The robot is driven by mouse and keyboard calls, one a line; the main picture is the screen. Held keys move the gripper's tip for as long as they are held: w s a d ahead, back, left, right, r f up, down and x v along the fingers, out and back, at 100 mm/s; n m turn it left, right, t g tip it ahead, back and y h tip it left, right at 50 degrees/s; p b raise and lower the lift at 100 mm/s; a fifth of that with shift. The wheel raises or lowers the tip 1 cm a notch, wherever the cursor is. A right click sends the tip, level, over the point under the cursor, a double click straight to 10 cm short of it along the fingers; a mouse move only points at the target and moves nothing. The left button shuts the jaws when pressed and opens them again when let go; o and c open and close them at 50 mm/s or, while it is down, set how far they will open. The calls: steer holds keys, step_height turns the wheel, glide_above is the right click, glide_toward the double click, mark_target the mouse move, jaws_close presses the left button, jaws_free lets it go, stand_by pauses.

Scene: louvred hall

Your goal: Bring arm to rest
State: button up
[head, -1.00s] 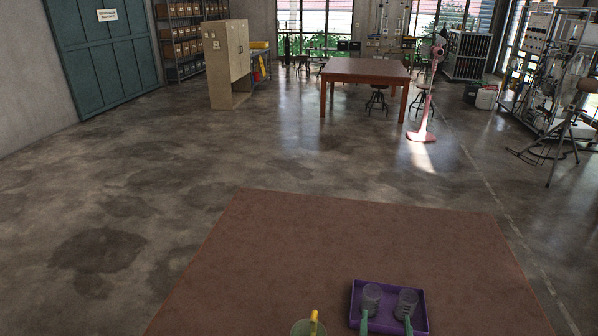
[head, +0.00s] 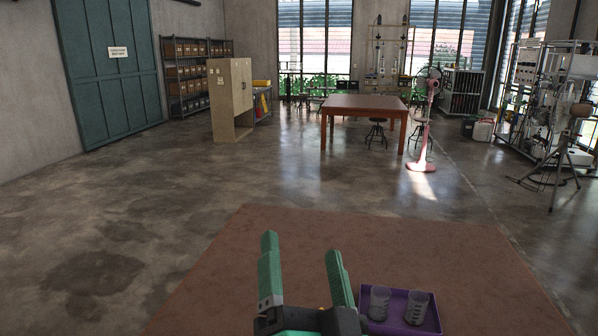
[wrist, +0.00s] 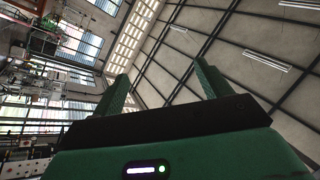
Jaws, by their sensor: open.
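My gripper (head: 303,270) is raised in the lower middle of the head view, its two green fingers apart and pointing up. Nothing is between the fingers. In the wrist view my gripper (wrist: 160,88) shows its green fingers spread against the ceiling and windows. A purple tray (head: 433,322) lies just right of my gripper, partly cut off by the bottom edge. Two clear cups (head: 379,303) stand in it side by side, the other one at the right (head: 416,307).
A brown mat (head: 440,245) covers the floor in front. Beyond it are open concrete floor, a red-brown table (head: 365,103), a pink fan (head: 422,130), a wooden cabinet (head: 231,95) and a metal rack (head: 540,100) at the right.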

steer(key=s+r+n+t+h, duration=0.25)
steer(key=s+r+n, duration=0.35)
steer(key=s, duration=0.6)
step_height(320, 180, up, 36)
steer(key=a+p, duration=0.1)
steer(key=p, duration=3.4)
steer(key=shift+w+r, duration=0.15)
steer(key=shift+w, duration=0.15)
